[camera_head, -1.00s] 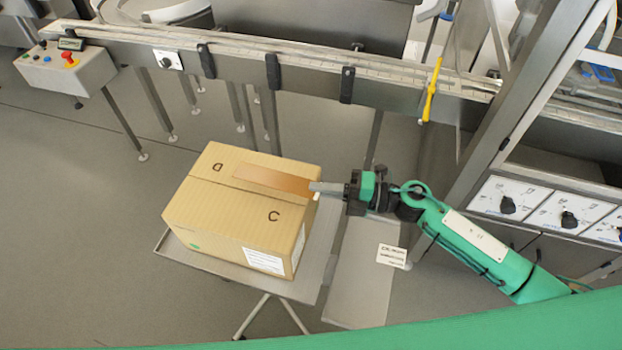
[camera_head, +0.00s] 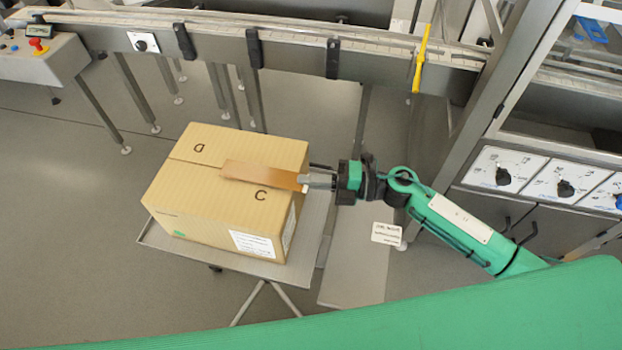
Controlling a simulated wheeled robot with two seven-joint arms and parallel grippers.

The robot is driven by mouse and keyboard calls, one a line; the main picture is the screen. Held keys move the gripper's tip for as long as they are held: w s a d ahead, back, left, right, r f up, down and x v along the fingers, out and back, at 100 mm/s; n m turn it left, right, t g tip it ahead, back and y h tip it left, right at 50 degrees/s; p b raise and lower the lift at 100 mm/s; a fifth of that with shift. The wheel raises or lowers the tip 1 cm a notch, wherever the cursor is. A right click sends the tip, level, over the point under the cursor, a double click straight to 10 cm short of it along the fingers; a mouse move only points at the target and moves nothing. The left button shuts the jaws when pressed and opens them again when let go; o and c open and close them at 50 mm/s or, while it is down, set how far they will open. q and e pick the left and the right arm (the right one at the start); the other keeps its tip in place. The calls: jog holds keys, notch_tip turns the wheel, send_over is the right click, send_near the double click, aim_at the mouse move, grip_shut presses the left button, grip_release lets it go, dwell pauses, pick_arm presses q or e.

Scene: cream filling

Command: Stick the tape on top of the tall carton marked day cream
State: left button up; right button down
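The tall carton (camera_head: 200,190) is a brown box standing upright on a grey stand. Its top shows the letters D and C with a seam between them. The tape (camera_head: 260,173) is a flat brown strip along the seam, its right end at the carton's right edge. I cannot tell whether its whole underside touches the carton. My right gripper (camera_head: 316,178) is at that right end, with a grey finger over it. A thin dark bar shows behind the finger; whether the fingers are apart is unclear. My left gripper is not in view.
The stand's tray (camera_head: 160,240) sticks out around the carton. A conveyor rail (camera_head: 290,55) with dark brackets runs behind it. A yellow handle (camera_head: 420,60) hangs at the rail's right. A control box (camera_head: 40,58) is far left, and a cabinet with knobs (camera_head: 540,180) is at right.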

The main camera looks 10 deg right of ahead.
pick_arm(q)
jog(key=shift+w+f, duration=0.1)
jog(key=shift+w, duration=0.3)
pick_arm(e)
jog(key=shift+f, duration=0.3)
jog(key=c, duration=2.1)
grip_release()
jog(key=o, duration=0.5)
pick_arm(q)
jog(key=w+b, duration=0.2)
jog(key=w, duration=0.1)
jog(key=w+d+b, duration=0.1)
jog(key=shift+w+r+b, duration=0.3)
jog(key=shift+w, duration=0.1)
pick_arm(e)
jog(key=v, duration=1.4)
